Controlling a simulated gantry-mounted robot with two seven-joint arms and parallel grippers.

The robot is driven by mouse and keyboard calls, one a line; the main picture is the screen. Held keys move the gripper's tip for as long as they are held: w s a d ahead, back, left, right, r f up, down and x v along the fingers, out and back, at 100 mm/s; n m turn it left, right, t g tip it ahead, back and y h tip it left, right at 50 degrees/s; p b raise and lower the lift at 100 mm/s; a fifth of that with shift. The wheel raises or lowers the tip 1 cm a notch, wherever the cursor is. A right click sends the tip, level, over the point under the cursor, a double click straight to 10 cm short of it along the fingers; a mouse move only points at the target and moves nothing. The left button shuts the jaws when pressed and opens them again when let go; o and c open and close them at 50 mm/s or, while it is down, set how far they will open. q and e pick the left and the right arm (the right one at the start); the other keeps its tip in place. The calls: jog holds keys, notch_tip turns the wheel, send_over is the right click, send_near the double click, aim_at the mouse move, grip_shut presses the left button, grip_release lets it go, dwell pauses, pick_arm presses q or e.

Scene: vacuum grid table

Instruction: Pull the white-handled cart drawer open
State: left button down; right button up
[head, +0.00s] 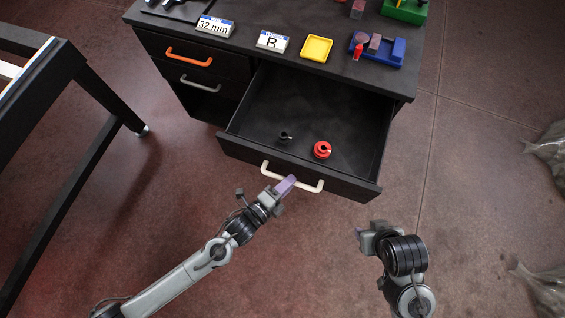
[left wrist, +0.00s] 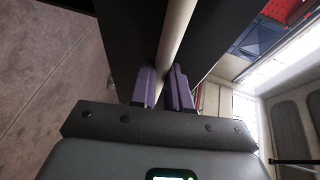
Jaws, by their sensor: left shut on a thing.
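The cart (head: 380,83) is black, and its wide drawer (head: 230,146) stands well open toward me. The drawer's white handle (head: 311,188) runs along its front face; it also shows in the left wrist view (left wrist: 177,35) as a pale bar. My left gripper (head: 290,182) is at the handle, with its purple fingers shut on it; the fingers (left wrist: 163,88) show on either side of the bar in the left wrist view. My right gripper (head: 359,236) is in front of the drawer's right part, apart from it, and its fingers are not clear.
Inside the drawer are a red round part (head: 322,149) and a small black part (head: 284,138). Drawers with an orange handle (head: 189,57) and a grey handle (head: 200,84) are at left. Signs and trays, including a yellow tray (head: 316,48), sit on top. A dark-framed table (head: 50,75) stands left.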

pick_arm(q)
jog(key=shift+s, duration=0.1)
dwell(0.3)
jog(key=c, duration=1.1)
grip_release()
jog(key=shift+s+a, duration=0.1)
jog(key=p+v, duration=0.1)
jog(key=v, duration=0.9)
jog(key=shift+s+a+p, duration=0.25)
jog(key=shift+p, duration=0.1)
jog(key=shift+r, duration=0.1)
